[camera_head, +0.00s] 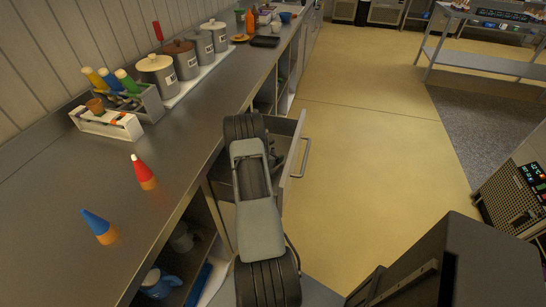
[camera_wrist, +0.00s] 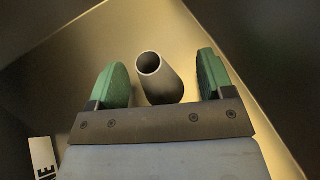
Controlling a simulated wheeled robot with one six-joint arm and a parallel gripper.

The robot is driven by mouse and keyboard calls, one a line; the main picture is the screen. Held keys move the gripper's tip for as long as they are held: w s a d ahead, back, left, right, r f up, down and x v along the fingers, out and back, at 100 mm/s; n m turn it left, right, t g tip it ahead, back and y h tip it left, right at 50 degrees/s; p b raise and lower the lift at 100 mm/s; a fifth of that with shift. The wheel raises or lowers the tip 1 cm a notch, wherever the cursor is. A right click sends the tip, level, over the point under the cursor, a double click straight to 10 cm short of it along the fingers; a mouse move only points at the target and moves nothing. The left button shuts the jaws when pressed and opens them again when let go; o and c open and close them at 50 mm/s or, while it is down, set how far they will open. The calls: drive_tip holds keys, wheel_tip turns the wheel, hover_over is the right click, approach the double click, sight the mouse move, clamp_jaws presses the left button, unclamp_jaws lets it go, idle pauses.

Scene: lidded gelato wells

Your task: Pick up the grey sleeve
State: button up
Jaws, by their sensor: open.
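The grey sleeve (camera_wrist: 161,85) shows in the wrist view as a dark grey hollow tube with an open round end. It is inside a pale-floored compartment, which seems to be the open drawer (camera_head: 294,155). My gripper (camera_wrist: 162,77) has green finger pads, one on each side of the sleeve. The pads are spread with a gap on both sides, and nothing is clamped. The sleeve's lower end is hidden behind the gripper's front plate. In the head view my arm hides the sleeve.
The drawer's walls stand close around my gripper. A white lettered label (camera_wrist: 43,158) is at lower left.

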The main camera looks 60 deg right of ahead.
drive_tip(key=c, duration=0.8)
